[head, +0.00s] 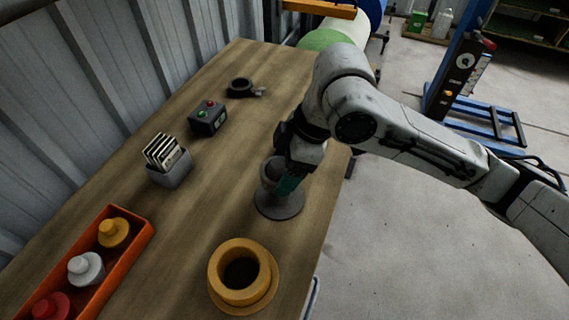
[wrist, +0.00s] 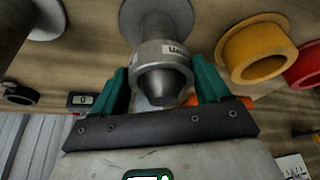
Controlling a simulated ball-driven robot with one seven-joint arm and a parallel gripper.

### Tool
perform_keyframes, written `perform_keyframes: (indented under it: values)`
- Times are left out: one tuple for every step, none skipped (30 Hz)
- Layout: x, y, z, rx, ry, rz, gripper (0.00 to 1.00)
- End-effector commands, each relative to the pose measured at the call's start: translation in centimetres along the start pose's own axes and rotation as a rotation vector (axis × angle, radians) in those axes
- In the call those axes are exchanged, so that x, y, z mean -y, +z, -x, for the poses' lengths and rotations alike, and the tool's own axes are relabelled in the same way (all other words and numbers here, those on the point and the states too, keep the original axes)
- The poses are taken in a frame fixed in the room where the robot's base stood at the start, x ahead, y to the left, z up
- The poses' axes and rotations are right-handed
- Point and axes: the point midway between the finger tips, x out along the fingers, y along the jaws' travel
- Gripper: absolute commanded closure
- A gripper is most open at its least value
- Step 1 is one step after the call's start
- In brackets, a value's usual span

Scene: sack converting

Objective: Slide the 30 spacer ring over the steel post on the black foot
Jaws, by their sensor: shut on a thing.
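In the wrist view my gripper (wrist: 162,82) has its teal fingers on both sides of a grey steel ring with a printed label (wrist: 165,52), shut on it. The steel post (wrist: 168,26) stands behind the ring on a round grey-black foot (wrist: 131,14). The ring seems to be at the post's upper end; I cannot tell how far it is around it. In the head view my gripper (head: 287,184) is low over the foot (head: 280,208), and its fingers partly hide the ring and post.
A yellow flanged collar (head: 225,279) stands near the foot, towards the front. An orange tray (head: 142,235) holds yellow, white and red knobbed pieces. A card holder (head: 170,175), a button box (head: 207,120) and a tape roll (head: 240,87) stand farther back. The table's middle is clear.

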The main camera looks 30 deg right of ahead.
Motion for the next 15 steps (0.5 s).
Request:
perform_keyframes:
  values:
    - [0.0,0.2,-0.4,-0.001,0.001,0.0,0.73]
    - [0.0,0.2,-0.6,-0.001,0.001,0.0,0.73]
    - [0.0,0.3,-0.8,-0.001,0.0,0.0,0.73]
    - [0.0,0.4,-0.9,-0.001,0.0,0.0,0.73]
    - [0.0,0.4,-1.1,-0.001,0.0,0.0,0.73]
    - [0.0,0.5,-1.3,-0.001,0.0,0.0,0.73]
    - [0.0,0.6,-1.4,-0.001,0.0,0.0,0.73]
    - [0.0,0.6,-1.6,-0.001,0.0,0.0,0.73]
    - [0.0,0.7,-1.8,-0.001,0.0,0.0,0.73]
    - [0.0,0.8,-1.9,-0.001,0.0,0.0,0.73]
    - [0.0,0.8,-2.0,-0.001,0.0,0.0,0.73]
    - [0.0,0.9,-2.2,-0.001,0.0,0.0,0.73]
    - [0.0,1.0,-2.4,-0.001,0.0,0.0,0.73]
    - [0.0,1.0,-2.5,-0.001,0.001,0.0,0.73]
    - [0.0,1.1,-2.7,-0.001,0.001,0.0,0.73]
